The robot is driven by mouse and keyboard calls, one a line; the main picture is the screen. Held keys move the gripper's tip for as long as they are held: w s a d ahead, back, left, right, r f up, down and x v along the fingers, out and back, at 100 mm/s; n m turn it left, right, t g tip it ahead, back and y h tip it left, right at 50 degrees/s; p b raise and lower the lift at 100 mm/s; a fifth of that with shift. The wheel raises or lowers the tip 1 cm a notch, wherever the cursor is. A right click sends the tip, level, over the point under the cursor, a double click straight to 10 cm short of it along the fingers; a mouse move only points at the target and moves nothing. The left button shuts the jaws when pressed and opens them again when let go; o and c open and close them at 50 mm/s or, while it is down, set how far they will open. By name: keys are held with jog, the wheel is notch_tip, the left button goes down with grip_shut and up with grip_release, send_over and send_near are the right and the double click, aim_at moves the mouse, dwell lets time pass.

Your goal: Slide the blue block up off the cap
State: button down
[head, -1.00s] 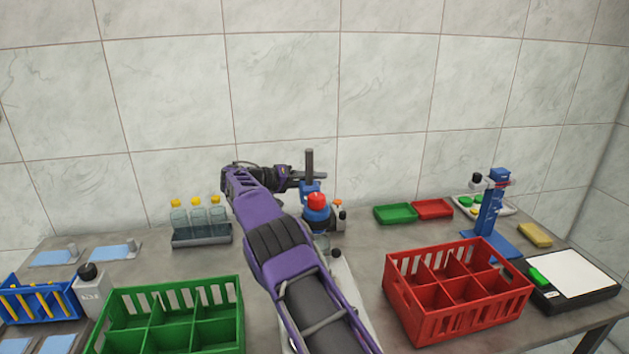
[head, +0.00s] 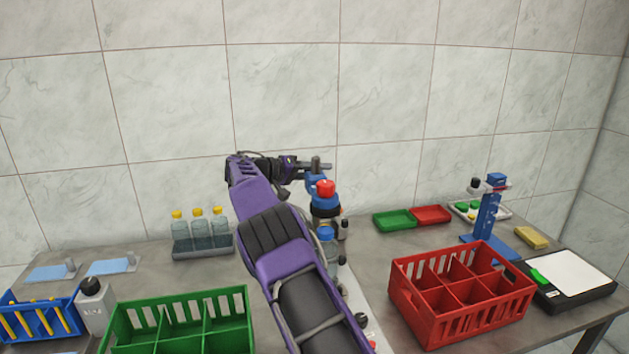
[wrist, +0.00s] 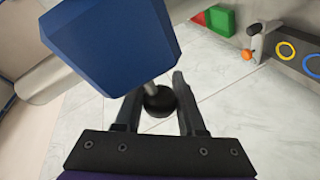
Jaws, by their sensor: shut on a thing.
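The blue block (head: 314,183) is on a dark upright post (head: 316,162) of the cap feeder. It also fills the upper left of the wrist view (wrist: 112,45). A grey rod runs from it to a black knob (wrist: 158,101). My gripper (wrist: 157,88) is shut on this knob, one finger on each side. In the head view my gripper (head: 302,170) is at the block's left. A red ball (head: 325,188) tops a blue and dark part beside the block. Below, a clear bottle wears a blue cap (head: 326,234), with a visible gap above it. My arm hides much of the feeder's base.
A green crate (head: 180,299) stands front left and a red crate (head: 462,254) at right. Capped bottles (head: 200,232) stand in a rack behind left. Green and red trays (head: 394,220) lie at the back right, near a blue stand (head: 487,215).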

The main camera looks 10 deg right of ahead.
jog(key=shift+r, duration=0.25)
jog(key=c, duration=0.5)
grip_release()
jog(key=shift+f, duration=0.1)
jog(key=shift+a, duration=0.1)
jog(key=p+v, duration=0.1)
jog(key=v, duration=1.6)
jog(key=shift+a, duration=0.1)
